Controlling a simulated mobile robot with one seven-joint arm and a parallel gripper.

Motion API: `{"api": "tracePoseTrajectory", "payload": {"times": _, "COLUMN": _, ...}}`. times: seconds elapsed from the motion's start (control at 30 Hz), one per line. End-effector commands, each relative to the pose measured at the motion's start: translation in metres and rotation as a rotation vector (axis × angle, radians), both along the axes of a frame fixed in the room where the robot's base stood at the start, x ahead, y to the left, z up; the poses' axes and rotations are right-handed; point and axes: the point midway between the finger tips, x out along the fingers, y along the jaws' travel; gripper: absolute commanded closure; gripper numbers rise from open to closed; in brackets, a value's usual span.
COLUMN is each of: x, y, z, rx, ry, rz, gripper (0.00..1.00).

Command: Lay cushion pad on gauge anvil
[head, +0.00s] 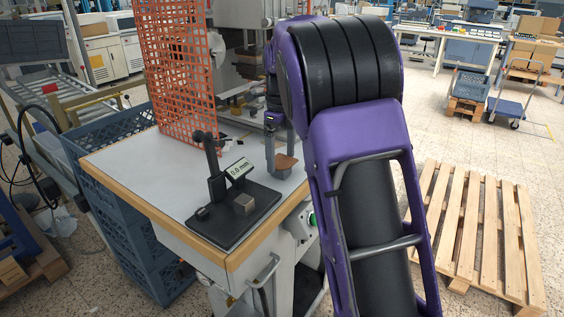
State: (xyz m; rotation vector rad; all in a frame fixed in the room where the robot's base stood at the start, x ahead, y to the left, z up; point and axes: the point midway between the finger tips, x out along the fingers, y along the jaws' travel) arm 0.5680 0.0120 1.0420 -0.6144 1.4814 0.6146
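The gauge (232,222) stands near the front of the table, with a black base, an upright post and a display reading 0.0 mm. A small grey block, seemingly its anvil (243,204), sits on the base with its top bare. A flat brown piece, seemingly the cushion pad (285,161), shows to the right of and behind the gauge, near the table's right edge. My gripper (278,150) points down right at this piece, partly hidden by my arm. Whether its fingers are closed on the piece is too small to tell.
An orange mesh screen (173,70) stands at the back of the white table (130,166). The table's left part is clear. Blue crates (122,233) stand left of it. A wooden pallet (478,225) lies on the floor at right. A grey machine (238,40) is behind.

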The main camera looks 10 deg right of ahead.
Motion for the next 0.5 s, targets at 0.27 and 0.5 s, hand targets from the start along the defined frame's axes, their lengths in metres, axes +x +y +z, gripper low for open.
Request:
{"api": "tracePoseTrajectory", "payload": {"times": 0.27, "x": 0.0000, "y": 0.0000, "z": 0.0001, "rx": 0.000, "ry": 0.000, "rz": 0.000, "gripper": 0.59}}
{"api": "tracePoseTrajectory", "payload": {"times": 0.5, "x": 0.0000, "y": 0.0000, "z": 0.0003, "rx": 0.000, "ry": 0.000, "rz": 0.000, "gripper": 0.66}}
